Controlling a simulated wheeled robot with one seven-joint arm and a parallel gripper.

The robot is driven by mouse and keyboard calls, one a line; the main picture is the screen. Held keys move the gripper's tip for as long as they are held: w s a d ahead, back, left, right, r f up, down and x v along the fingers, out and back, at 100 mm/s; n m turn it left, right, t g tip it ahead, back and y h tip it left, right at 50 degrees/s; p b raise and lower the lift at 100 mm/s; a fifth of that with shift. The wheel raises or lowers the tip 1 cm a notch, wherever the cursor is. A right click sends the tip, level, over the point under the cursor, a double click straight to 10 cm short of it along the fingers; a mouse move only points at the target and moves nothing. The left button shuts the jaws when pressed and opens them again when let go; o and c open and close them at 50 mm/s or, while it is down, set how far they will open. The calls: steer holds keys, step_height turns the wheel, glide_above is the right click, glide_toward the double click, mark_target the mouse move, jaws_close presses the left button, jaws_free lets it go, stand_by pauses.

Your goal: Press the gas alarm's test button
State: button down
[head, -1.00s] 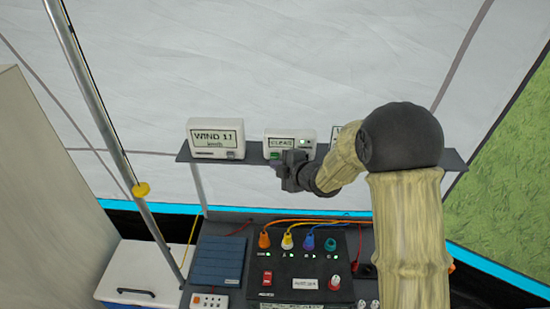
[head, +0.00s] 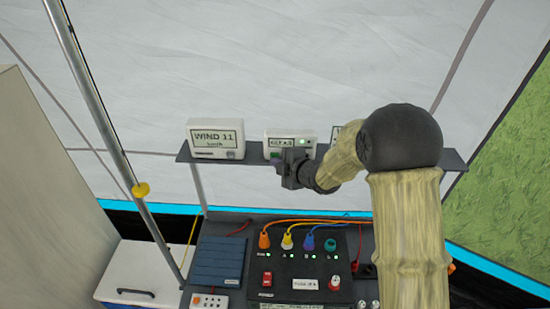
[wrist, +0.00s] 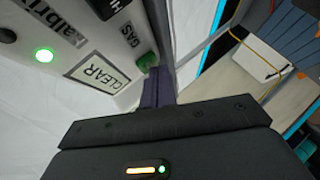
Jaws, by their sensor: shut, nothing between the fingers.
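The gas alarm (head: 305,134) is a white box on the shelf, with a display reading CLEAR and a lit green light. In the wrist view the alarm (wrist: 105,95) fills the upper left, with its green light on and its green button (wrist: 148,62) beside the word GAS. My gripper (head: 288,160) is in front of the alarm's lower edge. In the wrist view its dark, closed fingers (wrist: 158,84) reach up to the green button. The fingers partly cover the button's near edge; I cannot tell whether they touch it.
A white wind meter (head: 216,152) stands left of the alarm on the dark shelf (head: 255,157). Another device right of the alarm is mostly hidden by my arm. A control panel (head: 310,270) with coloured plugs lies below, and a metal pole (head: 105,120) stands at left.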

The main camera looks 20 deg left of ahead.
steer(key=shift+w, duration=0.25)
stand_by(0.3)
steer(key=shift+s+d+b, duration=0.15)
steer(key=shift+s+b, duration=0.55)
steer(key=shift+s, duration=0.15)
steer(key=s+b, duration=0.1)
steer(key=s, duration=0.1)
steer(key=s+d+b, duration=0.1)
steer(key=s+b, duration=0.1)
steer(key=s, duration=0.1)
steer(key=shift+d, duration=0.1)
stand_by(0.4)
steer(key=shift+w, duration=0.1)
stand_by(0.5)
